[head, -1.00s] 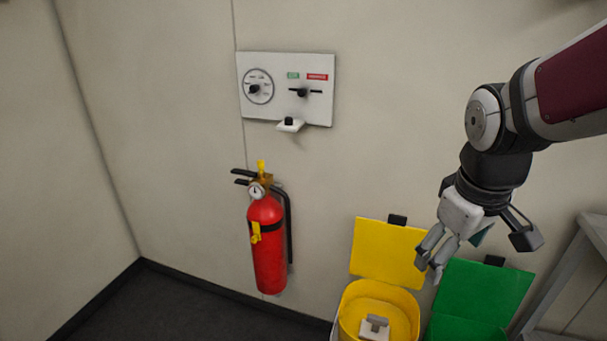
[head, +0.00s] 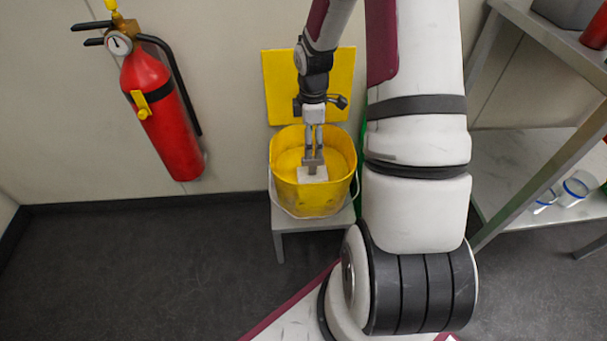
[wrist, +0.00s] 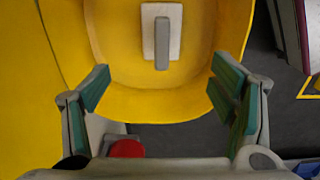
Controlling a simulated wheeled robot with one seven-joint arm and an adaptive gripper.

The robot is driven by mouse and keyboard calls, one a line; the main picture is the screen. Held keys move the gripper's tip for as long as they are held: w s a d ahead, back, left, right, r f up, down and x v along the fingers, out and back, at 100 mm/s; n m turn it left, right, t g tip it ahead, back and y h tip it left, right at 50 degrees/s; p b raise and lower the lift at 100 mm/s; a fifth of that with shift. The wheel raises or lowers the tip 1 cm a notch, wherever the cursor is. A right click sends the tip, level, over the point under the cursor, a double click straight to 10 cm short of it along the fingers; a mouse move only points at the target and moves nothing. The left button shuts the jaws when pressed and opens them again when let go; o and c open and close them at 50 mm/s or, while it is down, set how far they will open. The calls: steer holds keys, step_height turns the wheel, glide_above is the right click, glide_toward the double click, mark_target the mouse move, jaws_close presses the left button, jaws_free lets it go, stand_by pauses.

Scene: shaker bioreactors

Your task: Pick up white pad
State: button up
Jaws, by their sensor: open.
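The white pad (head: 319,176) is a small white plate with a grey upright grip. The wrist view shows the pad (wrist: 148,40) at the top, flat in the bucket. My gripper (head: 314,148) points down into the bucket from above, in line with the pad's grip. In the wrist view my gripper (wrist: 162,84) is open and empty, its teal-padded fingers wide apart and the pad beyond them. Whether the fingertips touch the grip cannot be told from the head view.
The bucket stands on a small grey stool (head: 313,222) against the wall. A red fire extinguisher (head: 160,115) hangs to the left. A grey shelf frame (head: 545,175) with glassware (head: 577,188) stands at the right. Dark floor (head: 140,265) is free at the left.

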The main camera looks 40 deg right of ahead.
steer(key=b, duration=0.3)
glide_above(312, 174)
steer(key=w, duration=0.1)
step_height(312, 174, down, 8)
steer(key=shift+d, duration=0.1)
steer(key=shift+s+d+f+b, duration=0.15)
steer(key=shift+f+b, duration=0.6)
steer(key=shift+f, duration=0.65)
steer(key=shift+d+f+b, duration=0.1)
steer(key=shift+f+b, duration=0.65)
steer(key=shift+f, duration=0.6)
steer(key=shift+r, duration=0.1)
steer(key=c, duration=1.4)
step_height(312, 174, up, 10)
steer(key=p, duration=0.4)
